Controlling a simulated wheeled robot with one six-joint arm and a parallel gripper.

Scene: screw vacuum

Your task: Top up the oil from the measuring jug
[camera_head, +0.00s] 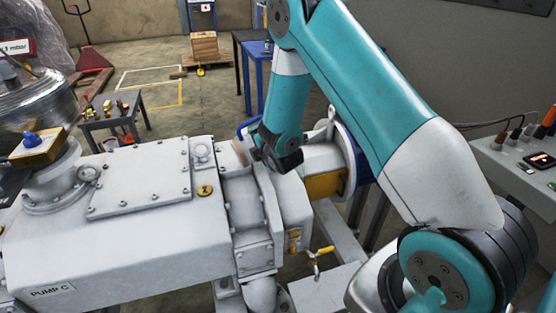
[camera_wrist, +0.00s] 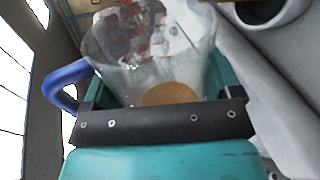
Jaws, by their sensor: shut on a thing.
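My gripper (camera_head: 272,152) is over the far right part of the white pump (camera_head: 75,250), labelled PUMP C. In the wrist view my gripper (camera_wrist: 158,95) is shut on the clear measuring jug (camera_wrist: 150,50), with a teal finger on each side. The jug has a blue handle (camera_wrist: 66,86) at the left, and amber oil (camera_wrist: 172,94) shows low in it. In the head view only the blue handle (camera_head: 247,126) clearly shows beside my wrist; the jug's body is mostly hidden. I cannot tell its tilt. No oil stream shows.
A yellow round plug (camera_head: 205,190) sits on the pump casing. A yellow-handled valve (camera_head: 320,253) is low on its right end. A small table with fittings (camera_head: 115,120) and a blue table (camera_head: 255,75) stand behind. A grey bench with instruments (camera_head: 510,165) is at right.

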